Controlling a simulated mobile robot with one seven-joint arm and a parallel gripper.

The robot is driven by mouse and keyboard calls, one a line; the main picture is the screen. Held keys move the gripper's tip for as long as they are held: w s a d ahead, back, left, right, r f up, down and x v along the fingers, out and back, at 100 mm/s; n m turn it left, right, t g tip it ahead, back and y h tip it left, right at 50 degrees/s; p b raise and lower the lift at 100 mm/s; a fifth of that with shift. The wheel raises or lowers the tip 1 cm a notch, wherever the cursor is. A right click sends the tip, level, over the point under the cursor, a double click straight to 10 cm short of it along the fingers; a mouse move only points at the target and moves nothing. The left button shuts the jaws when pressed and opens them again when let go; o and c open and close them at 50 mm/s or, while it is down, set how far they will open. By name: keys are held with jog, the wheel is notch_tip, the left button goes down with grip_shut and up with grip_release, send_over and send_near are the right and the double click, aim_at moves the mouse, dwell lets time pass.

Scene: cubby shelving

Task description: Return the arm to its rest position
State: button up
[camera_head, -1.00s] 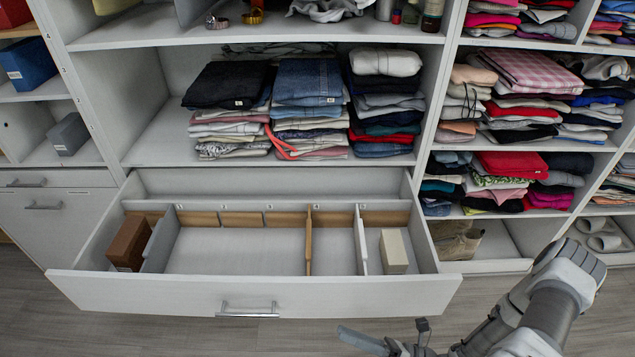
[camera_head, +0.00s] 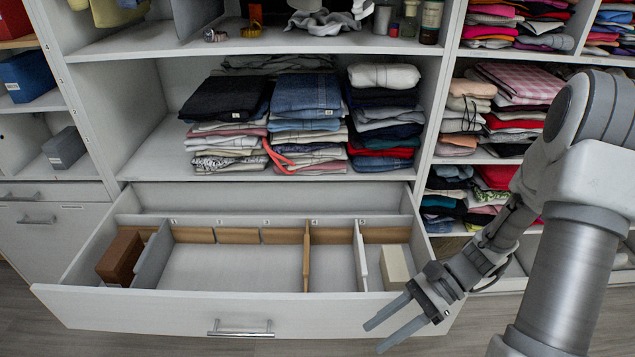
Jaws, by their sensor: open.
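My gripper (camera_head: 390,328) is in the lower right of the head view, open and empty, with its two grey fingers pointing left. It is in front of the right end of the open drawer's front panel (camera_head: 170,318) and overlaps it in the picture; I cannot tell whether they touch. My arm rises from the bottom right, bends at the upper right and comes back down to the gripper. It hides part of the right shelves and the drawer's right front corner.
The drawer is pulled out and holds a brown box (camera_head: 120,256) at left and a cream box (camera_head: 395,267) at right, with dividers between. Folded jeans (camera_head: 306,95) and other clothes fill the shelves behind. Wooden floor (camera_head: 30,335) shows clear at the lower left.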

jog(key=s+d+r+n+t+h+p, duration=0.1)
jog(key=r+n+t+h+p, duration=0.4)
jog(key=r, duration=1.4)
jog(key=s+d+r+n+t+h+p, duration=0.1)
jog(key=r+n+t+h+p, duration=0.4)
jog(key=r+n+p, duration=0.5)
notch_tip(320, 180, up, 9)
jog(key=shift+s+r+h, duration=0.1)
jog(key=shift+s+h, duration=0.4)
jog(key=shift+s, duration=0.2)
